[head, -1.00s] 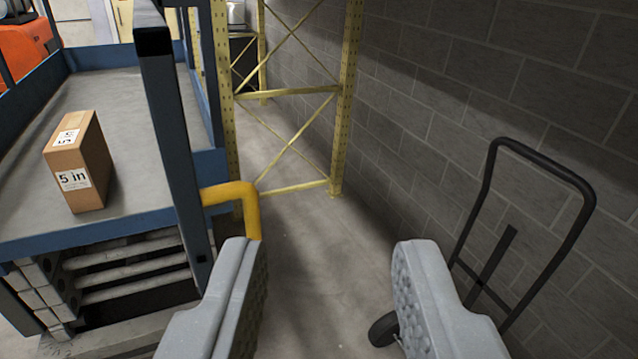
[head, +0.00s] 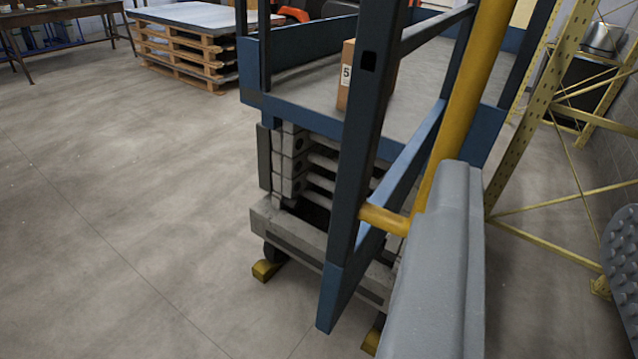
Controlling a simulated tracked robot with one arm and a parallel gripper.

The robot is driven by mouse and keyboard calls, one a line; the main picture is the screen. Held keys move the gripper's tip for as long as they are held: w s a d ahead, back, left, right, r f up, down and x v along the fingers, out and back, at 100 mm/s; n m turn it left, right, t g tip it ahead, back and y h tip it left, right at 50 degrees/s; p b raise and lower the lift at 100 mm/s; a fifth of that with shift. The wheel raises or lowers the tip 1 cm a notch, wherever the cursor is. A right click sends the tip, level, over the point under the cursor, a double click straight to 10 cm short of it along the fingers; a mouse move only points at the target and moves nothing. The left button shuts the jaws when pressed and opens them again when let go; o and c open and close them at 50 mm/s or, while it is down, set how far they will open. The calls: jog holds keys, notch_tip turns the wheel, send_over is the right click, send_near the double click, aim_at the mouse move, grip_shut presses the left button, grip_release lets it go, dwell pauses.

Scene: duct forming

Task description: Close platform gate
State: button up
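The blue platform gate (head: 355,150) stands swung out from the lift platform (head: 285,107), its free end toward me and its lower corner hanging past the platform's front edge. Its yellow bent handle (head: 468,95) is on the gate's right side. My gripper (head: 540,205) is open, with its grey fingers wide apart and nothing seen between them. The left finger overlaps the handle's lower part in the picture; I cannot tell whether they touch. The right finger shows only partly at the right edge.
A cardboard box (head: 346,75) sits on the platform, partly hidden by the gate post. A yellow rack (head: 535,110) stands at the right. Pallets (head: 185,55) and a table (head: 70,20) are at the back left. The floor (head: 130,190) at left is clear.

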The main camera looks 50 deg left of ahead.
aim_at(462, 117)
jog(key=shift+g+y, duration=0.4)
jog(key=shift+y, duration=0.1)
jog(key=x, duration=0.4)
jog(key=f+p+x, duration=0.1)
jog(key=x, duration=0.3)
jog(key=p+x, duration=0.1)
jog(key=x, duration=0.4)
jog(key=shift+s+a+f, duration=0.25)
jog(key=shift+a+f, duration=0.05)
jog(key=shift+a, duration=0.1)
jog(key=shift+c, duration=0.3)
grip_shut()
